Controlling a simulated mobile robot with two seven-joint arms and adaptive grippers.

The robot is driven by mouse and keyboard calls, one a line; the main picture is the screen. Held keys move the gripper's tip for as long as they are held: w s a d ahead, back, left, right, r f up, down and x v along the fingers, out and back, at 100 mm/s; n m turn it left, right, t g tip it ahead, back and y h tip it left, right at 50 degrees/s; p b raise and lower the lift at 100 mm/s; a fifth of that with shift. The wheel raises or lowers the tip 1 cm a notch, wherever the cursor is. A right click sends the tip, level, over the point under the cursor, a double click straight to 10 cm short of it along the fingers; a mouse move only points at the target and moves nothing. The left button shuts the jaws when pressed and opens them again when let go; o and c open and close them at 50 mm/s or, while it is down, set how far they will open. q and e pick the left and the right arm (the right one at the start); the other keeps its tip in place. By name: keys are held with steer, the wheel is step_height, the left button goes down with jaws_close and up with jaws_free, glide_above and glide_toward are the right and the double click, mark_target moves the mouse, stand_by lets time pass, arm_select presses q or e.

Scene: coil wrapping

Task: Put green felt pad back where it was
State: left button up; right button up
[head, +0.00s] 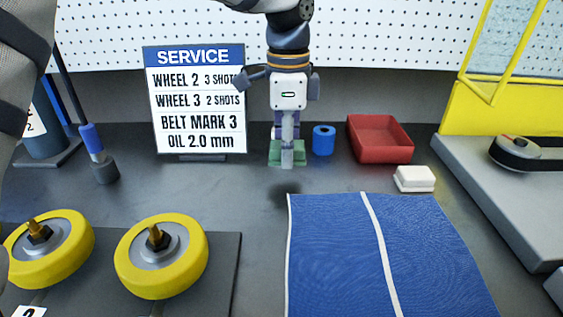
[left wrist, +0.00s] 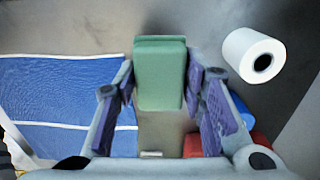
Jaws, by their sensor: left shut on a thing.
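The green felt pad is a small green block in the head view (head: 276,154) and the left wrist view (left wrist: 160,75). My left gripper (head: 287,158) points down and is shut on the pad, which sits between its two fingers. A dark shadow lies on the bench below and in front, so the pad appears held above the surface. Part of the pad is hidden behind the fingers in the head view. My right gripper is not in view.
A blue roll (head: 323,140), a red tray (head: 380,140) and a white block (head: 414,179) stand right of the gripper. A blue mat (head: 335,250) lies in front. A service sign (head: 197,100) stands left. The left wrist view shows a white roll (left wrist: 243,50).

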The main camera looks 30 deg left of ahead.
mark_target(282, 176)
arm_select(q)
steer(key=shift+a+f, duration=0.3)
steer(key=shift+f, duration=0.05)
steer(key=shift+w+a+f, duration=0.1)
steer(key=shift+a+f, duration=0.05)
steer(key=shift+f, duration=0.75)
steer(key=shift+w+a+f, duration=0.1)
steer(key=shift+f, duration=0.8)
steer(key=shift+s+f, duration=0.1)
steer(key=o, duration=1.4)
steer(key=shift+f, duration=0.1)
steer(key=shift+c, duration=0.2)
step_height(282, 176, up, 12)
steer(key=shift+r, duration=0.25)
steer(key=shift+f, duration=0.1)
